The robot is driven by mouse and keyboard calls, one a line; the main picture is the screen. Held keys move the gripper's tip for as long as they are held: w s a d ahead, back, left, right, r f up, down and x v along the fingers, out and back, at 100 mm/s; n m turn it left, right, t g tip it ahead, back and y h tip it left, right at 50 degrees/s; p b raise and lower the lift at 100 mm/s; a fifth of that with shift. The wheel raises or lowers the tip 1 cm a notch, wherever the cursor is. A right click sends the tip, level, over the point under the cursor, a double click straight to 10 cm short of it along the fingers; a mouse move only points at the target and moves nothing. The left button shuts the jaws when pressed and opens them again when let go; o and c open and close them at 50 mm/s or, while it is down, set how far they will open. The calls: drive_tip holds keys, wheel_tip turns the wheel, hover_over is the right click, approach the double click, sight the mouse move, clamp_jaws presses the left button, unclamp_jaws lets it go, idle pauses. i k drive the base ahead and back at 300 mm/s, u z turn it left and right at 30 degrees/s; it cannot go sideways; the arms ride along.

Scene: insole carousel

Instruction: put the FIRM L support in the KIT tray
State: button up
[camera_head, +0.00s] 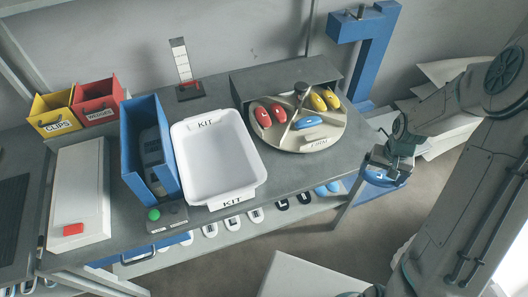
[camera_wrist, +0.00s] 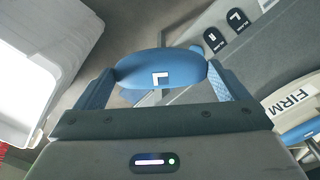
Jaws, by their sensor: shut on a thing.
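My gripper (camera_head: 386,168) is shut on a blue support (camera_wrist: 160,66) marked with a white L. It is held in the air just right of the table edge, and the support also shows in the head view (camera_head: 378,176). In the wrist view its ends lie between my two fingers. The white KIT tray (camera_head: 247,190) stands on the table left of the carousel and looks empty. The round carousel (camera_head: 338,133) carries a FIRM label (camera_head: 320,144), which also shows in the wrist view (camera_wrist: 289,99). Another blue support (camera_head: 308,123) lies on the carousel.
Red supports (camera_head: 277,113) and yellow supports (camera_head: 330,98) sit on the carousel. A tall blue bin (camera_head: 128,145) stands left of the tray. A blue post (camera_head: 372,60) rises behind the table's right end. A lower shelf (camera_head: 262,221) holds several marked pieces.

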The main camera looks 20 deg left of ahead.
sight(212, 162)
drive_tip(key=z, duration=1.3)
drive_tip(key=k, duration=1.5)
drive_tip(key=u, duration=1.55)
drive_tip(key=i, duration=1)
